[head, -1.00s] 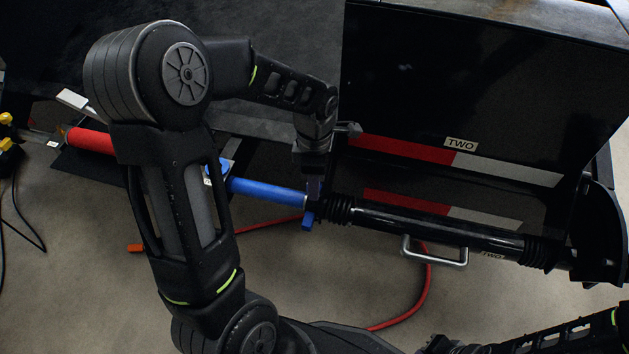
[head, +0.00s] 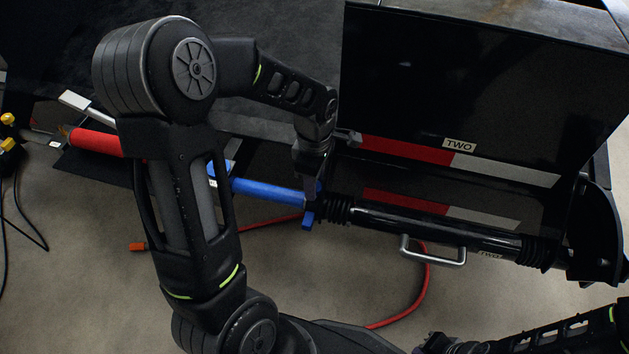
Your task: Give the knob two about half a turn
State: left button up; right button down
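A small blue piece (head: 308,222), which may be the knob, shows at the right end of a blue cylinder (head: 265,190), where a black bellows begins. A label reading TWO (head: 459,144) is on the dark panel to the upper right. My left gripper (head: 312,192) points down at the blue piece and overlaps it in the head view. Its fingers are dark and partly hidden, so I cannot tell whether they grip it.
A black tube (head: 440,229) with bellows runs right from the blue cylinder. A silver handle (head: 434,258) sits below it. A red cylinder (head: 95,142) lies to the left. A red hose (head: 400,314) curves over the floor, which is otherwise mostly clear.

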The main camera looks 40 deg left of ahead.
pick_arm(q)
jog(key=o, duration=0.4)
jog(key=shift+c, duration=0.2)
jog(key=shift+r, duration=0.1)
notch_tip(320, 180, up, 8)
jog(key=shift+f+p, duration=0.2)
jog(key=shift+p, duration=1.05)
